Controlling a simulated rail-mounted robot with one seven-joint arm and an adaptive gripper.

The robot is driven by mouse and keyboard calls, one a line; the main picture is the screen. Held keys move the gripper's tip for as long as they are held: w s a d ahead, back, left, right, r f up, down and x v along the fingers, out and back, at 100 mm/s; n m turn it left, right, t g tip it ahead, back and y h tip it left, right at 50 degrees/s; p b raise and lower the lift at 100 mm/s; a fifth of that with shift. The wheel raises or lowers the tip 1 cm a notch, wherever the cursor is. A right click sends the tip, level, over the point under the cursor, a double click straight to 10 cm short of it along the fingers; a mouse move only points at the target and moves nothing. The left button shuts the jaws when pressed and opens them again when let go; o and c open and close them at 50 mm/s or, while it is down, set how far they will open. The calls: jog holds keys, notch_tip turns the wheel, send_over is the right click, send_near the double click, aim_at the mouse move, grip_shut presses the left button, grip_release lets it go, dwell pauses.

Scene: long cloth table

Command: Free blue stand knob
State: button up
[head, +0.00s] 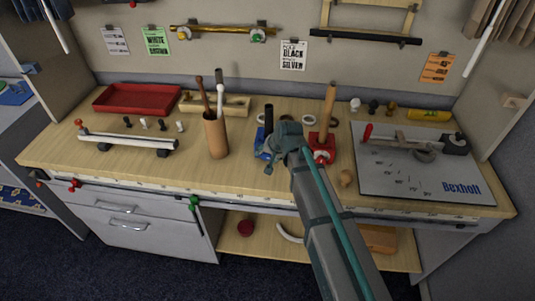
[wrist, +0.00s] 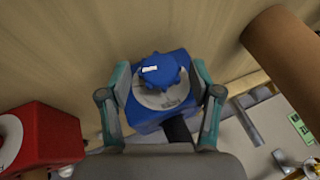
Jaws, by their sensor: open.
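The blue stand (head: 262,155) is on the wooden table, left of my gripper (head: 287,133) in the head view, with a dark upright rod (head: 268,117) in it. My gripper hides part of the stand there. In the wrist view the blue knob (wrist: 161,71), with a white mark, sits over a pale marked dial (wrist: 144,97) on the blue stand (wrist: 178,112). My gripper (wrist: 161,75) is open, with one finger on each side of the knob. I cannot tell whether either finger touches it. The knob is hidden in the head view.
A red stand (head: 320,156) with a wooden rod is close by on the right. A wooden cup (head: 215,137) holding tools stands on the left. A grey board (head: 400,182) lies at the right. The front table strip between cup and blue stand is clear.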

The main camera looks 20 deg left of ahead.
jog(key=c, duration=1.2)
jog(key=shift+o, duration=0.2)
